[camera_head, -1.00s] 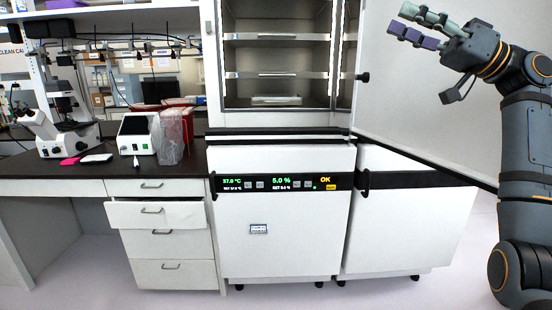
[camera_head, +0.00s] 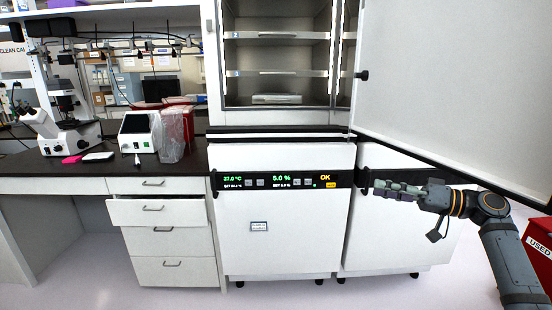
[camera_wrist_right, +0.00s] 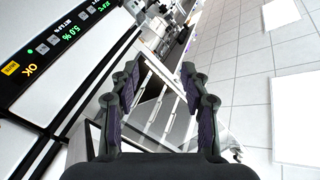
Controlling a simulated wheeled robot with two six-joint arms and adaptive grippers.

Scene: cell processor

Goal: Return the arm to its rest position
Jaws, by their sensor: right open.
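My right arm (camera_head: 505,250) comes in from the lower right in the head view. Its gripper (camera_head: 385,188) points left, in front of the right-hand white cabinet of the incubator. In the right wrist view the two fingers of the right gripper (camera_wrist_right: 165,95) stand apart with nothing between them. The gripper is open and empty. My left gripper is not in either view.
The incubator (camera_head: 285,225) has its upper door (camera_head: 455,80) swung open to the right. A plate-like item (camera_head: 277,99) lies inside. A red bin (camera_head: 540,240) stands at the right edge. One bench drawer (camera_head: 155,212) is partly open. A microscope (camera_head: 65,125) stands on the bench.

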